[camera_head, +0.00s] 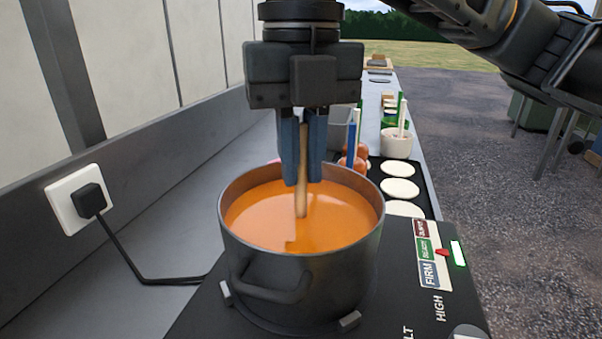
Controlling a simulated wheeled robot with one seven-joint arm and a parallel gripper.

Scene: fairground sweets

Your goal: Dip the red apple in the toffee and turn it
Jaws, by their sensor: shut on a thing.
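My gripper (303,178) points straight down over the pot and is shut on a wooden stick (301,207). The stick runs down, slightly tilted, into the orange toffee (268,219). No red apple shows on the stick; whatever is at its lower end is hidden under the toffee surface. The dark grey pot (258,266) stands on a black hob (205,312). The blue fingertips are at about rim height, above the toffee, inside the pot's outline.
Behind the pot, a black tray holds white discs (399,188) and reddish round things (356,160), partly hidden. A white pot (397,145) holds sticks. A wall with a plugged socket (79,206) runs along the left. A coloured scale (429,254) lies right of the pot.

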